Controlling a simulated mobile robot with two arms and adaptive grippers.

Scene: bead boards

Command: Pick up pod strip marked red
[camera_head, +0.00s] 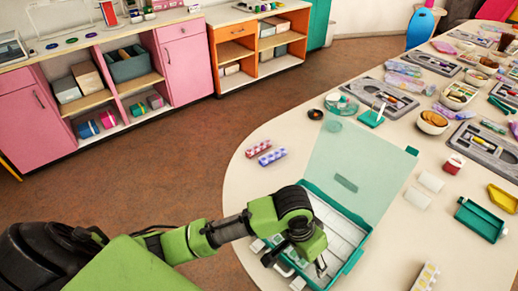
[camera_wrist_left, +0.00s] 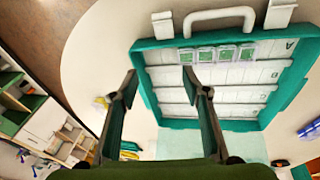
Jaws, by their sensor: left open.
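Two pod strips lie on the table left of the teal case in the head view. One has pink-red marks (camera_head: 258,148), the other purple-blue marks (camera_head: 272,157). I cannot read their markings with certainty. The open teal case (camera_head: 355,258) has a white interior with rows. In the left wrist view the case (camera_wrist_left: 150,58) holds a strip of green pods (camera_wrist_left: 217,54) near its handle. My left gripper (camera_head: 320,268) is above the case's near part, its fingers apart and empty. It also shows in the left wrist view (camera_wrist_left: 163,85). My right gripper is not in view.
A strip with yellow contents (camera_head: 425,276) lies right of the case. A teal tray (camera_head: 480,219), a red-and-white container (camera_head: 454,164) and white blocks (camera_head: 431,181) stand further right. The case's raised translucent lid (camera_head: 362,165) lies behind it. Table is bare around the two left strips.

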